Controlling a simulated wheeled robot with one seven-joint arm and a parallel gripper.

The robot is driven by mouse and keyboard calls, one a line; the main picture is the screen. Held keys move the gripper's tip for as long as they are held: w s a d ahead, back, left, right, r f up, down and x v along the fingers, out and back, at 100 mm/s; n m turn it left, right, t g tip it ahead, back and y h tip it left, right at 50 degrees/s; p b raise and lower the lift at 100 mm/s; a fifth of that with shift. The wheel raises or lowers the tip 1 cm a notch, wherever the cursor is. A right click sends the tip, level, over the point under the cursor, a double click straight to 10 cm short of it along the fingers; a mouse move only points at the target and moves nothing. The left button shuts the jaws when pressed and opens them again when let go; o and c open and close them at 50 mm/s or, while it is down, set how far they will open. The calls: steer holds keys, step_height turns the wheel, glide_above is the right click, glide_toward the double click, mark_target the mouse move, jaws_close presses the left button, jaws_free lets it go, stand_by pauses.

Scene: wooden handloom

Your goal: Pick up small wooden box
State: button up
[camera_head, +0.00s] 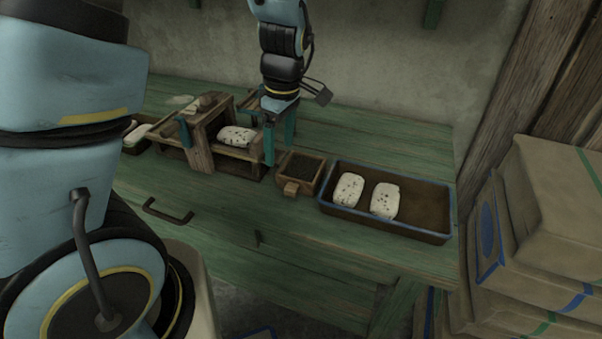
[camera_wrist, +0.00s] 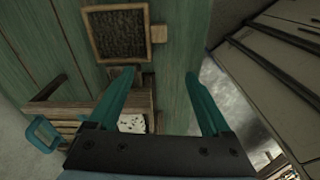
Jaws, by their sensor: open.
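The small wooden box (camera_head: 318,184) stands on the green bench, between a wooden frame device and a blue-rimmed tray. It is square and open on top, with dark granular contents and a small wooden tab on its front side. In the wrist view the box (camera_wrist: 121,60) is at the upper left, with its tab on its right side. My gripper (camera_head: 280,156) is open and empty, pointing down just left of the box. In the wrist view the fingertips (camera_wrist: 160,73) are apart, and the box lies beyond them, not between them.
The wooden frame device (camera_head: 199,150) holds a pale speckled block close to my gripper's left. The blue-rimmed tray (camera_head: 430,236) holds two such blocks at its left and is bare at its right. Stacked packages (camera_head: 550,220) stand at the right. The bench front (camera_head: 235,215) has free room.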

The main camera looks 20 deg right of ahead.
steer(key=s+d+n, duration=0.1)
steer(key=s+d, duration=0.1)
steer(key=d, duration=0.1)
glide_above(293, 185)
steer(key=f, duration=0.6)
steer(key=shift+d+p, duration=0.3)
steer(key=shift+p, duration=0.05)
steer(key=shift+a+f+p, duration=0.2)
steer(key=shift+f+p, duration=0.25)
steer(key=shift+f, duration=0.9)
steer(key=shift+a+f+p, duration=0.15)
steer(key=shift+f+p, duration=0.3)
steer(key=shift+f, duration=0.9)
steer(key=shift+c, duration=0.3)
jaws_close()
